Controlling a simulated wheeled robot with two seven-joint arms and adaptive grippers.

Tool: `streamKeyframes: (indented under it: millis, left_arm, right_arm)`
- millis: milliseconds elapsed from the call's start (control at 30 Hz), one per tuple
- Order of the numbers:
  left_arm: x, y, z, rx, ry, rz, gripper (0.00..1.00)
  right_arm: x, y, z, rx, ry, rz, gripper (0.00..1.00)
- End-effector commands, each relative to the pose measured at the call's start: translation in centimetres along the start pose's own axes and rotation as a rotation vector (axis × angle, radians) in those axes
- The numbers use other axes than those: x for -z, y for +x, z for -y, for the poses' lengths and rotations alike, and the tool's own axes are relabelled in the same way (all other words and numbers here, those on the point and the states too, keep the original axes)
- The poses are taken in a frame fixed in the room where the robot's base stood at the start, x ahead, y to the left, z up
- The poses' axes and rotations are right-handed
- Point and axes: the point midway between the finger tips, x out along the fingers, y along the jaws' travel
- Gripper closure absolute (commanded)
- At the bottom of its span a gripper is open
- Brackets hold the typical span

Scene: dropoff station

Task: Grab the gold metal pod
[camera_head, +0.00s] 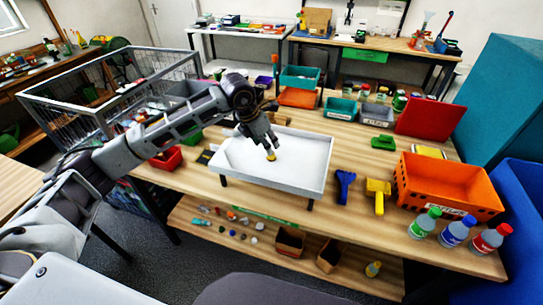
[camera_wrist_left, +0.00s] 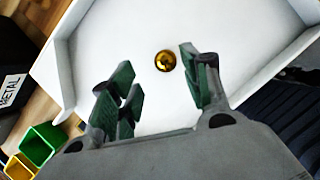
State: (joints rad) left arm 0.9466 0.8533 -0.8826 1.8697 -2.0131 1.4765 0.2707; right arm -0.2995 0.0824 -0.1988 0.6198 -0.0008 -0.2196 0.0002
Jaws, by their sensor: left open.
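The gold metal pod (camera_wrist_left: 165,61) is a small shiny round piece on the floor of the white tray (camera_wrist_left: 235,35). In the head view the pod (camera_head: 271,157) shows just below the fingertips of my left gripper (camera_head: 265,147), and the tray (camera_head: 312,181) stands on the wooden table. In the left wrist view my left gripper (camera_wrist_left: 156,70) is open, with its green-padded fingers apart and nothing between them. The pod lies a little beyond the fingertips, nearer the right finger. I cannot tell the exact height of the fingers over it. My right gripper is not in view.
The tray has raised walls around the pod. An orange crate (camera_head: 445,189), a blue scraper (camera_head: 345,186), a yellow tool (camera_head: 379,194) and several bottles stand to the right. A green bin (camera_wrist_left: 42,142) and a dark box marked METAL (camera_wrist_left: 12,72) are outside the tray.

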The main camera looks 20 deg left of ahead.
Motion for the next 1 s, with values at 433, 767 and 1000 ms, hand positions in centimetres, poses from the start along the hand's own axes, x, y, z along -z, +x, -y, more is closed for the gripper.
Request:
streamKeyframes:
  millis: [433, 767, 1000]
  left_arm:
    - [0.2, 1.6, 0.4, 0.002, 0.000, -0.003, 0.53]
    - [0.2, 4.8, 0.6, 0.001, -0.001, -0.001, 0.53]
    - [0.2, 5.2, 0.5, 0.000, 0.000, 0.000, 0.53]
  right_arm:
    - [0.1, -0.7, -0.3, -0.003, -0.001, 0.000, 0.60]
    - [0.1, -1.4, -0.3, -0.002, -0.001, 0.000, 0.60]
    - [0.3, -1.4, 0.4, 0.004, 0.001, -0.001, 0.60]
